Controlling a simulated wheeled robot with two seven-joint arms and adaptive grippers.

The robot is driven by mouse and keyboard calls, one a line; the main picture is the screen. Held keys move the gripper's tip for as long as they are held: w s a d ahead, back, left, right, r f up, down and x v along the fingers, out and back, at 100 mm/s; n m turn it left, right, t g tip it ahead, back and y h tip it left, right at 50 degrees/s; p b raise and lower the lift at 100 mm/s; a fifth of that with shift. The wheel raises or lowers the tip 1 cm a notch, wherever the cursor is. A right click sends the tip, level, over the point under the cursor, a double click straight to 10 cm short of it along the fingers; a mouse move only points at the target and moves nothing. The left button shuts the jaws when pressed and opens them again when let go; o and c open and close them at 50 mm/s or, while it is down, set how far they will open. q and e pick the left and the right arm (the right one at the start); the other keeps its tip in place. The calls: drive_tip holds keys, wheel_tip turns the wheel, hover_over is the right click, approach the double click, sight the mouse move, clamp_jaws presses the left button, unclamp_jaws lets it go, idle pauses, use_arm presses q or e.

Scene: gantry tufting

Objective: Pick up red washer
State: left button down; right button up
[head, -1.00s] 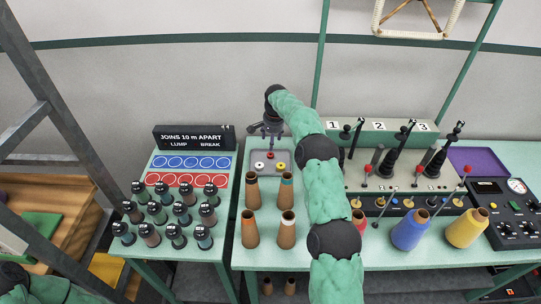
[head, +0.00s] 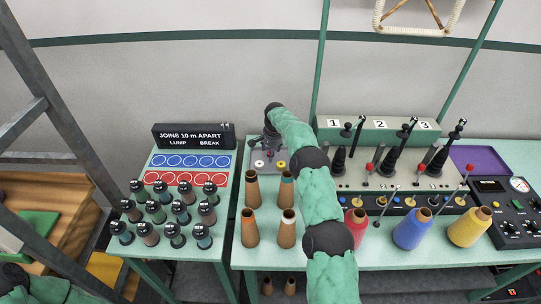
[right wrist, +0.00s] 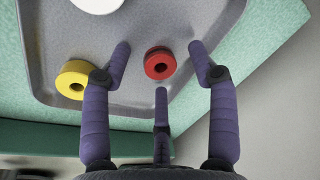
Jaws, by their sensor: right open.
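The red washer (right wrist: 159,63) lies flat on a grey tray (right wrist: 110,40), seen in the right wrist view between the spread fingers of my right gripper. My right gripper (right wrist: 161,66) is open and empty, with its fingertips around the washer and its third finger just below it in the picture. I cannot tell whether the fingertips touch the tray. In the head view the right gripper (head: 270,143) is over the tray (head: 254,171) and hides the red washer. My left gripper is not in view.
A yellow washer (right wrist: 74,79) lies close to one finger, and a white washer (right wrist: 97,3) lies farther off. The tray has a raised rim. Several brown cones (head: 250,228) stand in front of the tray, and a sign (head: 194,137) stands at its left.

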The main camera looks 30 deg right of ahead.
clamp_jaws()
